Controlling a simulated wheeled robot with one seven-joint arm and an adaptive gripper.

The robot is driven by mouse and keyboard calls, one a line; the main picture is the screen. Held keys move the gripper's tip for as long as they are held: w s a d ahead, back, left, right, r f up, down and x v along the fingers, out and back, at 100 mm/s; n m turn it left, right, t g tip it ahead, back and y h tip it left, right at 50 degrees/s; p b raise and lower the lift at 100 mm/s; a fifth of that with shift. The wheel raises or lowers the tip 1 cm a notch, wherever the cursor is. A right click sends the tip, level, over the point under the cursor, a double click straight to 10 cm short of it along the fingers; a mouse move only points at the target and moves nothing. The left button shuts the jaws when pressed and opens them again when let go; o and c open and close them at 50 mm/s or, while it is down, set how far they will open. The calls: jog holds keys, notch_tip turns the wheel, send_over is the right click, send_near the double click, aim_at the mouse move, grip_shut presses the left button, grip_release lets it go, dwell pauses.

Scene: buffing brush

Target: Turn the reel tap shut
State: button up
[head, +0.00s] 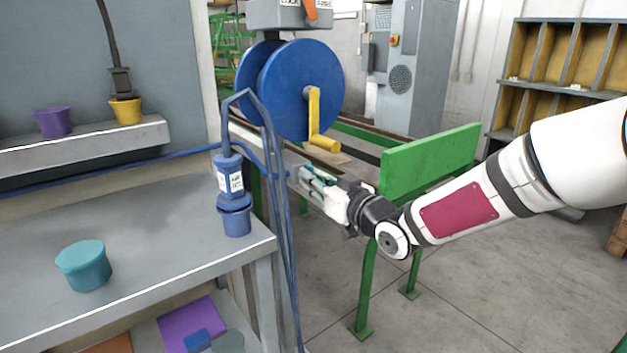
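A large blue reel (300,90) with a yellow crank (314,112) stands beyond the bench. Above it is a grey box with labels (275,14), cut off by the top edge. An orange lever (310,9) tilts on the box's right side; it may be the reel tap, but I cannot be sure. My gripper (303,176) is below the reel and left of the crank's lower end, pointing left, apart from the orange lever. Its fingers are small and seen from the side, with teal showing around them, so I cannot tell whether they are open.
The grey bench (150,240) holds a teal pot (84,265) and a blue labelled device (230,178) with a hose close left of my gripper. A green bench frame (430,160) stands behind my arm. A shelf (90,145) carries purple and yellow pots.

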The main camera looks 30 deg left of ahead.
jog(key=shift+o, duration=0.3)
jog(key=shift+a+r, duration=0.1)
jog(key=shift+a, duration=0.1)
jog(key=v, duration=1.2)
